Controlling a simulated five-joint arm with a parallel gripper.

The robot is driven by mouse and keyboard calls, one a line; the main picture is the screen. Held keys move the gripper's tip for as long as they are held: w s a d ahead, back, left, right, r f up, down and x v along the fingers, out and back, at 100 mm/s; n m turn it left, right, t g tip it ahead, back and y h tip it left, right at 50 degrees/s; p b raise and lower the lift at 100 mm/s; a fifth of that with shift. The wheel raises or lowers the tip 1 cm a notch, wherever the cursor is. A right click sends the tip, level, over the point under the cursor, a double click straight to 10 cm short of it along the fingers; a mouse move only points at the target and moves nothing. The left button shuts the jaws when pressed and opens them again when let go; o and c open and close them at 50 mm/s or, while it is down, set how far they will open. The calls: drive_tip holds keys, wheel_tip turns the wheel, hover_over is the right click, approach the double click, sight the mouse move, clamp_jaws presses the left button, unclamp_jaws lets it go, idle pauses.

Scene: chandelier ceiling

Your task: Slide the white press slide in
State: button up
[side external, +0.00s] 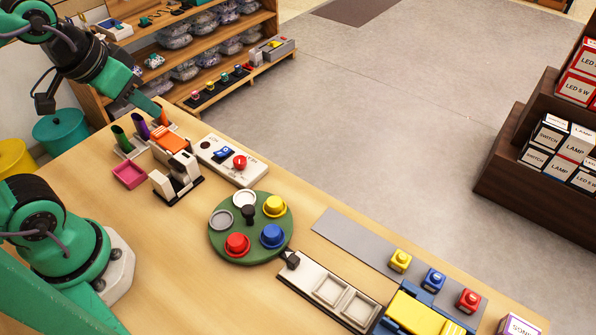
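The white press slide seems to be part of a small press (178,184) with white blocks on a dark base, on the left part of the wooden table. I cannot tell exactly which white block is the slide. My gripper (150,106) points down behind the press, beyond an orange block (171,139), and is apart from the white blocks. Only a green finger shows clearly, so its opening cannot be made out. I see nothing held in it.
Purple and green tubes (141,127) and a pink tray (129,175) stand left of the press. A white panel with a red button (239,162) lies to its right. A green turntable (250,250) with coloured knobs is nearer.

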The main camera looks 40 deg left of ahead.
drive_tip(key=w+d+f+g+h, duration=0.1)
drive_tip(key=w+d+f+g, duration=0.1)
drive_tip(key=w+d, duration=0.3)
drive_tip(key=g+y, duration=0.1)
drive_tip(key=g, duration=0.2)
hover_over(293, 259)
drive_tip(key=f, duration=1.2)
drive_tip(key=shift+w+a+f, duration=0.15)
drive_tip(key=shift+a+f, duration=0.1)
drive_tip(key=shift+f, duration=0.15)
drive_tip(key=shift+d+f, duration=0.2)
drive_tip(key=shift+d, duration=0.05)
drive_tip(key=shift+f, duration=3.9)
clamp_jaws()
